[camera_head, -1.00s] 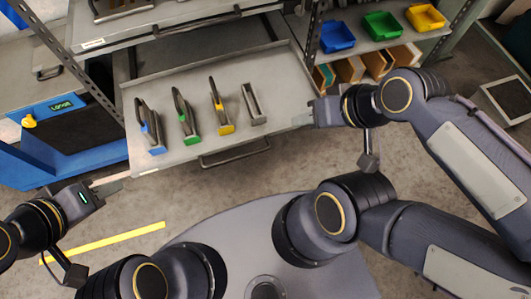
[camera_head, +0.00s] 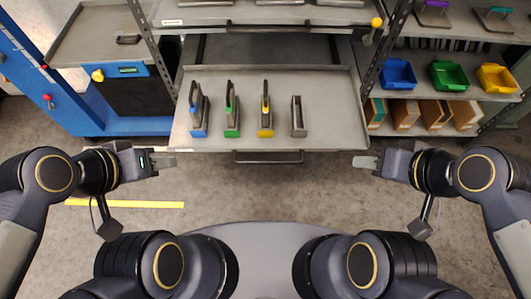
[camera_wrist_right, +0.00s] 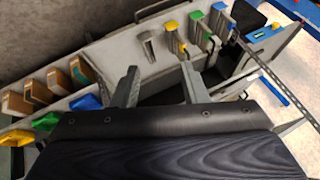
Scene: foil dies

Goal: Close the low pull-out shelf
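The low pull-out shelf (camera_head: 340,128) is a grey tray standing out from the rack, with a dark bar handle (camera_head: 268,157) along its front. On it stand a blue die (camera_head: 198,112), a green die (camera_head: 232,112), a yellow die (camera_head: 266,112) and a plain grey piece (camera_head: 298,116). My left gripper (camera_head: 165,161) is just off the shelf's front left corner; its finger gap is not clear. My right gripper (camera_head: 365,163) is just off the front right corner. In the right wrist view its two fingers (camera_wrist_right: 158,88) are apart with nothing between them.
A higher shelf (camera_head: 270,17) is above. Blue, green and yellow bins (camera_head: 448,75) and cardboard boxes (camera_head: 420,113) stand on the right. A blue cabinet (camera_head: 115,105) is on the left. A yellow floor line (camera_head: 125,204) lies at lower left. Floor in front is clear.

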